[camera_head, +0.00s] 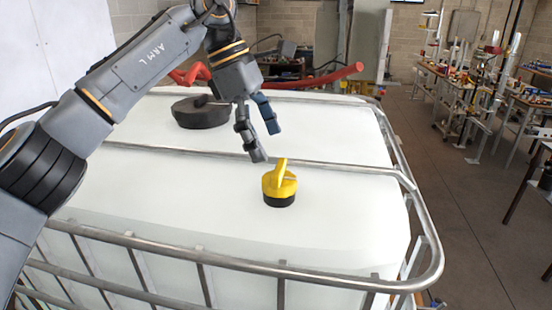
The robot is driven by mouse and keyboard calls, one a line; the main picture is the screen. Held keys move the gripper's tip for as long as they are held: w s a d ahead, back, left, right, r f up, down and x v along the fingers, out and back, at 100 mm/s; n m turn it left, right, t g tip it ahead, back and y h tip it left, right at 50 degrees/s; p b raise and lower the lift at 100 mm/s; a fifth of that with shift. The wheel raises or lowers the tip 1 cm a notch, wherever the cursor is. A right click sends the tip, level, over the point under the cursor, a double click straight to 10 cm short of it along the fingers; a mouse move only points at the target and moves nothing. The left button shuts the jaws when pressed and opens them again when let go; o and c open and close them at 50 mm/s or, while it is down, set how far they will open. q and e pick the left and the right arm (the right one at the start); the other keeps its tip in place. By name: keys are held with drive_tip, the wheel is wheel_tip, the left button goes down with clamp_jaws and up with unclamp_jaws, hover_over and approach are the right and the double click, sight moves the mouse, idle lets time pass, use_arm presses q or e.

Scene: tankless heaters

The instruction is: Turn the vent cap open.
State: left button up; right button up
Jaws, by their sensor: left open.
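A yellow vent cap (279,185) with an upright grip and a black base stands on top of a white tank (160,205). My left gripper (266,147) comes in from the left and points down, above and just behind the cap. Its fingers are spread, with nothing between them. They look apart from the cap, though the exact gap is hard to judge. My right gripper is not in this view.
A metal tube cage (250,268) surrounds the tank, with a bar crossing its top behind the cap. A large black lid (200,112) lies farther back. A red pipe (320,80) runs behind. Cluttered benches (470,85) stand right, beyond open floor.

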sight(278, 167)
use_arm(q)
drive_tip(key=x, duration=0.3)
drive_tip(key=shift+s+d+f+p, duration=0.1)
drive_tip(key=shift+s+f+p, duration=0.05)
drive_tip(key=shift+p, duration=0.25)
drive_tip(key=shift+s+d+f, duration=0.1)
drive_tip(key=shift+f, duration=0.1)
drive_tip(key=shift+d+f, duration=0.1)
drive_tip(key=shift+f, duration=0.1)
drive_tip(key=c, duration=1.1)
drive_tip(key=shift+c, duration=0.3)
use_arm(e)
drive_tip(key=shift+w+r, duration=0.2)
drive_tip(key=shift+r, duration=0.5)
